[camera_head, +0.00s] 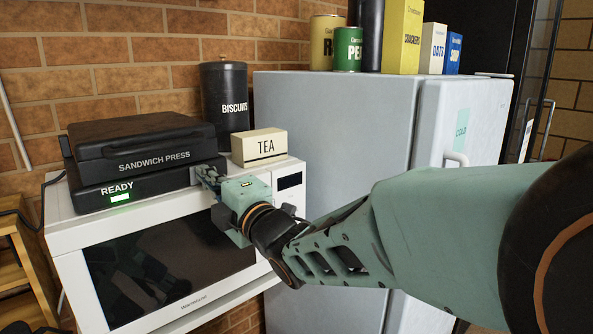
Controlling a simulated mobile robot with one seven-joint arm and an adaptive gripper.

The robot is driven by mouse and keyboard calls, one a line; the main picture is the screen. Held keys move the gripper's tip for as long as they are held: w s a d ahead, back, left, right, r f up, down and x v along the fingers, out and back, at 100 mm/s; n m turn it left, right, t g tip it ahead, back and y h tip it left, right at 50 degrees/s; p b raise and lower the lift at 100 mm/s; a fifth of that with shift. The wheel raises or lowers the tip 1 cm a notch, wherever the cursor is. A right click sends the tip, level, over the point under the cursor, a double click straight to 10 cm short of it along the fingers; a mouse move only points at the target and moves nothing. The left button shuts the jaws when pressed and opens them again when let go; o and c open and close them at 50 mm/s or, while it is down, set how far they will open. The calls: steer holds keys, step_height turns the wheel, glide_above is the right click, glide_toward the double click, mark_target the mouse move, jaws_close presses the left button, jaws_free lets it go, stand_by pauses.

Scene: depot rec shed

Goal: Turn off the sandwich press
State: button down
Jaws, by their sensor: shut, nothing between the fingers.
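The sandwich press (140,152) is black with its lid down, on top of the white microwave at the left. Its "READY" light (120,197) glows green on the front. My gripper (207,176) is shut and empty at the right front corner of the press. Its fingertips are touching or very close to that corner; I cannot tell which. My gripper hides part of the press's right side, and no switch can be made out there.
The microwave (70,239) carries the press and a TEA box (259,146) close behind my gripper. A black BISCUITS tin (223,97) stands behind. The pale fridge (330,140) is right, with tins and cartons on top. A brick wall is behind.

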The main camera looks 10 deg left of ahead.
steer(key=shift+w+f+b, duration=0.1)
steer(key=shift+b, duration=0.45)
steer(key=shift+w+a+r, duration=0.1)
steer(key=shift+a+r, duration=0.15)
steer(key=shift+r, duration=0.05)
steer(key=shift+d+b, duration=0.1)
steer(key=shift+b, duration=0.25)
